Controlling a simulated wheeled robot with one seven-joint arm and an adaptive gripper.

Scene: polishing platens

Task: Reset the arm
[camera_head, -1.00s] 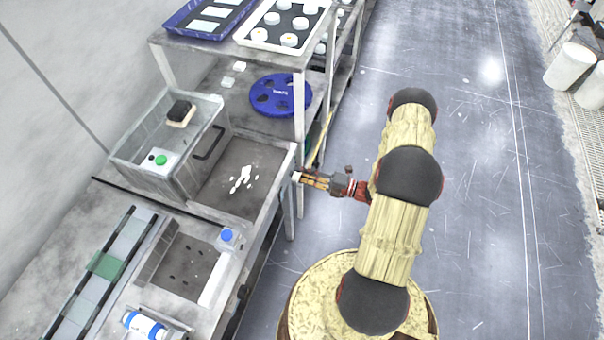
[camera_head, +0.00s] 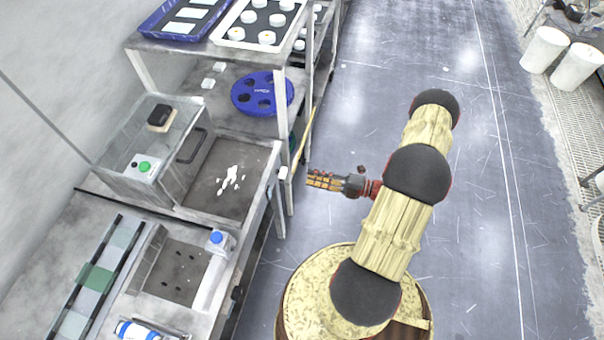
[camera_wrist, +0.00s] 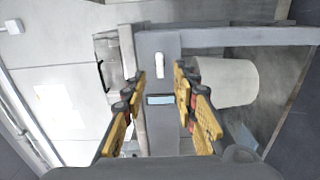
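My arm stands over the floor to the right of the workbench in the head view, bent in the middle. My gripper (camera_head: 309,181) points left toward the bench edge, with a gap between its fingertips and the bench. In the wrist view its two yellow-padded fingers (camera_wrist: 160,75) are apart with nothing held between them. A small white piece (camera_head: 283,173) sits at the bench edge, just left of the fingertips and apart from them.
The workbench (camera_head: 262,205) holds a clear bin (camera_head: 135,181), white fragments (camera_head: 230,178) and a blue-capped container (camera_head: 219,240). A shelf behind carries a blue slotted disc (camera_head: 262,93) and trays (camera_head: 215,38). White bins (camera_head: 544,50) stand far right. The floor (camera_head: 490,200) right of my arm is clear.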

